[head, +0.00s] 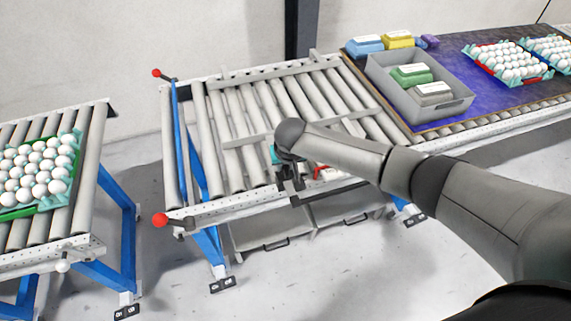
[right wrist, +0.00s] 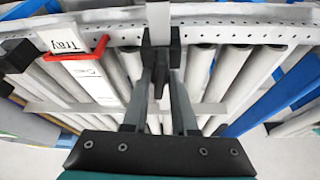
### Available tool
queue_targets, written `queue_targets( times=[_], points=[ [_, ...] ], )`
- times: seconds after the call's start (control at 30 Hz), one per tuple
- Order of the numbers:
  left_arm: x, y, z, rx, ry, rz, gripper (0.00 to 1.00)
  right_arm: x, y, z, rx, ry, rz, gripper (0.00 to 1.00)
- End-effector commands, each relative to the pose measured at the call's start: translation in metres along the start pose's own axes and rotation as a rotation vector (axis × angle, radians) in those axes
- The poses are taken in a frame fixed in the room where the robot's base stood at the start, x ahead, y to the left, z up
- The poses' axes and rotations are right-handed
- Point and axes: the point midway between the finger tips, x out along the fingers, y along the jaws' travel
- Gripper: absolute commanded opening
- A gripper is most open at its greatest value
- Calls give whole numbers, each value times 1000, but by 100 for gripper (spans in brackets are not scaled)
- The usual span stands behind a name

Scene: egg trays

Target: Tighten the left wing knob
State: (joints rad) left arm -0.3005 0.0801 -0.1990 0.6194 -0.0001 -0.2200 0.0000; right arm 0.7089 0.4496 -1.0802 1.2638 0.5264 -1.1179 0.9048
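My right gripper (head: 289,192) is at the near side rail of the middle roller conveyor (head: 240,205), pointing down. In the right wrist view its two fingers (right wrist: 161,62) reach to a dark knob-like part (right wrist: 159,78) below a light metal bar (right wrist: 159,20) at the perforated rail. I take this part to be the left wing knob. The fingertips lie on either side of it; whether they grip it is too small and dark to tell. In the head view my gripper hides the knob. My left gripper is not in view.
A grey bin (head: 385,95) with packets stands at back right, with egg trays (head: 548,75) beyond. Another egg tray (head: 20,212) lies on the left conveyor, past a floor gap.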

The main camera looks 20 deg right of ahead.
Motion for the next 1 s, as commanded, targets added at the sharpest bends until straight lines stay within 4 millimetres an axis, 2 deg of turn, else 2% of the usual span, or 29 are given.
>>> queue_targets(
  times=[0.03, 0.2, 0.67, 1.0],
  points=[
    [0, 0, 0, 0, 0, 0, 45, 0, 0, 0, 0, 0, 0, 19],
    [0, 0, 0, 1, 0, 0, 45, 0, 0, 0, 0, 0, 0, 0],
    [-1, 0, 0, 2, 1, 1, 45, 0, 0, 0, 5, -1, 2, 0],
    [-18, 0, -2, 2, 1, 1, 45, -2, -1, 1, 119, -5, 48, 0]
  ],
)
